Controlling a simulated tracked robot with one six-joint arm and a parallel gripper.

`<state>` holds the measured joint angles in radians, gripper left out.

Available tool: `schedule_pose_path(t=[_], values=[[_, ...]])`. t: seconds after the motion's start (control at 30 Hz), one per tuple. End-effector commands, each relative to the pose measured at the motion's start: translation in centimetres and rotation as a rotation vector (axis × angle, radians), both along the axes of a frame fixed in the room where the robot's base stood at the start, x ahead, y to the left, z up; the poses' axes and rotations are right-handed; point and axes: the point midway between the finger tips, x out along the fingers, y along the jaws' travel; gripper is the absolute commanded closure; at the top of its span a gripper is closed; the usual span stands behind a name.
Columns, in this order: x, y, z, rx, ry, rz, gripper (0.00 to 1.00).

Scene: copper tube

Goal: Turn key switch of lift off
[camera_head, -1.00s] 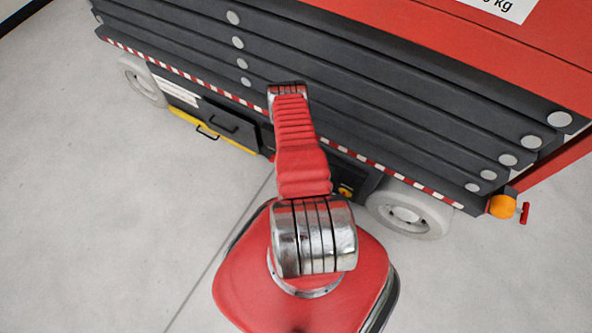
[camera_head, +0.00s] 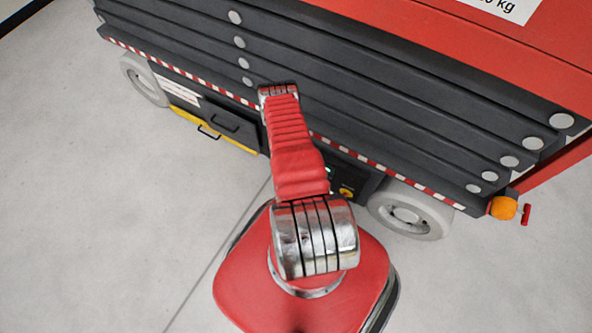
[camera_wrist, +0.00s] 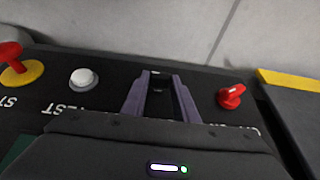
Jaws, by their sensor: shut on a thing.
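The lift (camera_head: 400,110) fills the upper head view, with its control panel (camera_head: 357,178) low on the side, partly behind my arm. In the wrist view the dark control panel (camera_wrist: 108,92) appears with upside-down lettering. My gripper (camera_wrist: 160,78) is at the panel between a white button and a red knob. Its two fingers are shut on a small dark thing (camera_wrist: 158,90) between them, seemingly the key of the key switch. The key's shape and angle are hard to make out. My gripper is hidden behind my arm in the head view.
A white button (camera_wrist: 83,79) and a red knob on a yellow disc (camera_wrist: 20,72) are left of my gripper. A red knob (camera_wrist: 231,96) is close on the right. A lift wheel (camera_head: 408,215) stands right of the panel; grey floor is clear in front.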

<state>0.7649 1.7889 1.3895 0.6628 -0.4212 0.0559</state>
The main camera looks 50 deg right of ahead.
Motion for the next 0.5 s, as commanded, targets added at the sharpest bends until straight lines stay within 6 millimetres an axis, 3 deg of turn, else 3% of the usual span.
schedule_pose_path(t=[0.13, 0.17, 0.4, 0.5], values=[[-0.19, 0.39, -0.19, 0.008, 0.004, 0.003, 0.96], [-0.19, 0.40, -0.18, 0.008, 0.004, 0.003, 0.73], [-0.09, 0.21, -0.10, 0.004, 0.002, 0.001, 0.56], [-0.06, 0.15, -0.07, 0.003, 0.001, 0.001, 0.55]])
